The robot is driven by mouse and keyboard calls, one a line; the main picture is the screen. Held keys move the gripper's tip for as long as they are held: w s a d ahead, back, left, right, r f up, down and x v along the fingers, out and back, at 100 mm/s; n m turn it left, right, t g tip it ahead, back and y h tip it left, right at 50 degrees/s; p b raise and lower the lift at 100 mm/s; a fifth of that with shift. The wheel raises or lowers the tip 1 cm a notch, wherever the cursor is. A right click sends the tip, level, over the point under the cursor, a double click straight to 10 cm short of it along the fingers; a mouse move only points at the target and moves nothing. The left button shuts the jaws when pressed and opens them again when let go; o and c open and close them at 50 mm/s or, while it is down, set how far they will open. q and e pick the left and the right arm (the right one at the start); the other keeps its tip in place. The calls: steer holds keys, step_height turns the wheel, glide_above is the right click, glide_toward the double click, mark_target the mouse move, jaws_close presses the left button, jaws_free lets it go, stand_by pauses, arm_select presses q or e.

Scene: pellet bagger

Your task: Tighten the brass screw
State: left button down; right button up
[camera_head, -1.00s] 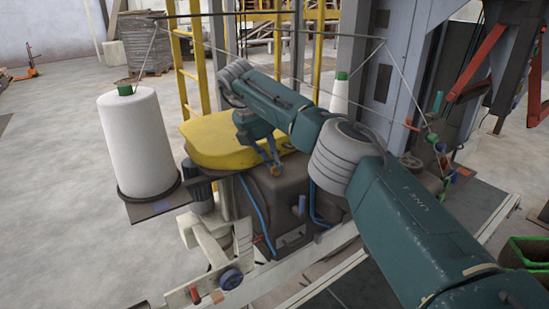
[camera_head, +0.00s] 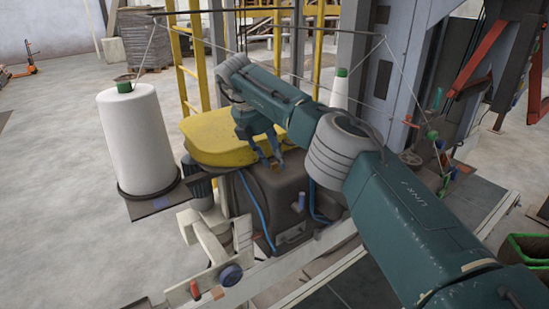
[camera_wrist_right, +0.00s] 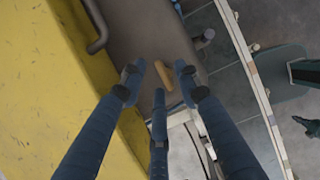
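My right gripper (camera_head: 270,162) hangs fingers down over the dark brown machine housing (camera_head: 270,190), beside the yellow cover. In the right wrist view my right gripper (camera_wrist_right: 158,76) has its three fingers spread apart. The brass screw (camera_wrist_right: 164,75), a small elongated brass-coloured piece, shows between the fingertips against the brown housing. The fingers look clear of it, though I cannot tell the height gap. In the head view I cannot make out the screw behind the fingers. My left gripper is not in view.
The yellow cover (camera_head: 222,137) lies close to the gripper and fills the left of the wrist view. A white thread cone (camera_head: 138,137) stands at left on a plate. Blue hoses (camera_head: 254,211) run down the housing. Threads stretch overhead. A green bin (camera_head: 526,247) stands at right.

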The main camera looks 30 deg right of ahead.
mark_target(266, 175)
steer(key=v, duration=0.7)
steer(key=shift+w, duration=0.1)
